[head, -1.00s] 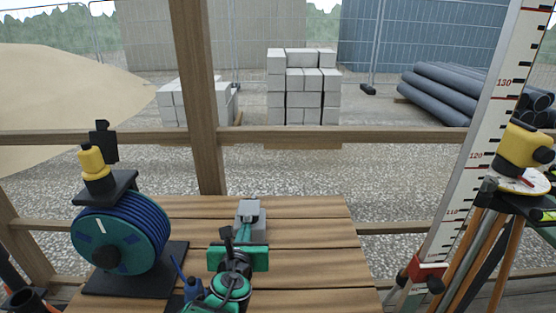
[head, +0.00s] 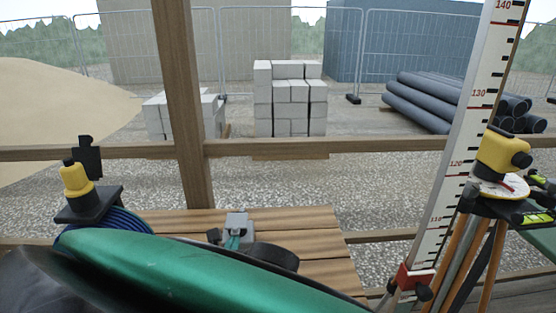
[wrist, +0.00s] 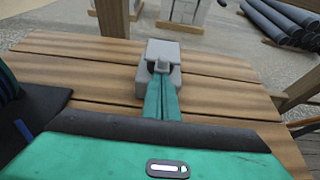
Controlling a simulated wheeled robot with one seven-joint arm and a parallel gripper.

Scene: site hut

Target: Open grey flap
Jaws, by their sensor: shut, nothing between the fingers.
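A small grey box with a grey flap (wrist: 163,50) stands on the wooden table; it also shows in the head view (head: 238,221). A short lip juts from the flap's near side. My gripper (wrist: 161,82) is shut, with its two green fingers side by side and nothing between them. Its fingertips are at the near side of the box, just below the lip. I cannot tell whether they touch it. In the head view, my green arm hides most of the gripper (head: 233,241) and the box's lower part. The flap looks down.
A blue reel (head: 104,222) with a yellow-topped device (head: 76,180) stands at the table's left. A measuring staff (head: 464,130) and a tripod with a yellow instrument (head: 503,152) stand at the right. The tabletop (wrist: 232,98) right of the box is clear.

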